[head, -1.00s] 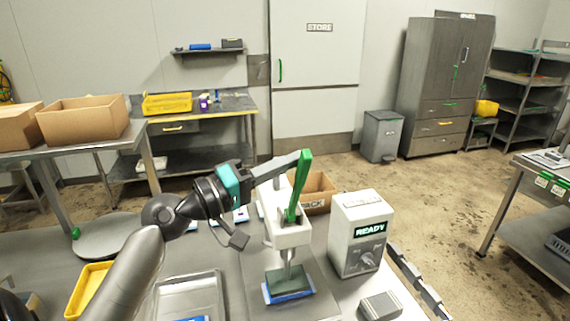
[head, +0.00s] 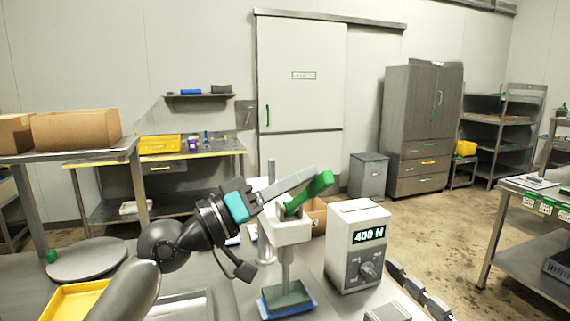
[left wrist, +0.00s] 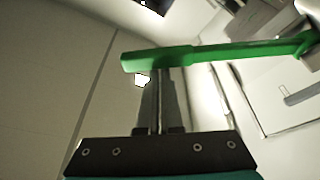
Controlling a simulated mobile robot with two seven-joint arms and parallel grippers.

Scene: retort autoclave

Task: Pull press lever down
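The press (head: 293,232) is a white stand with a green lever (head: 318,184), which tilts up and to the right. Below its head, a dark green plate (head: 286,294) sits on a blue-edged thing (head: 264,310). My left gripper (head: 306,177) reaches in from the left, with its fingers at the lever. In the left wrist view the fingers (left wrist: 157,80) are together, and the green lever (left wrist: 215,52) crosses their tips. The lever hides the very tips. My right gripper is not in view.
A white control box (head: 354,245) with a dial stands right of the press; its display reads "400 N". A grey round plate (head: 87,262) and a yellow tray (head: 70,303) lie at left. A cardboard box (head: 318,218) is behind the press.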

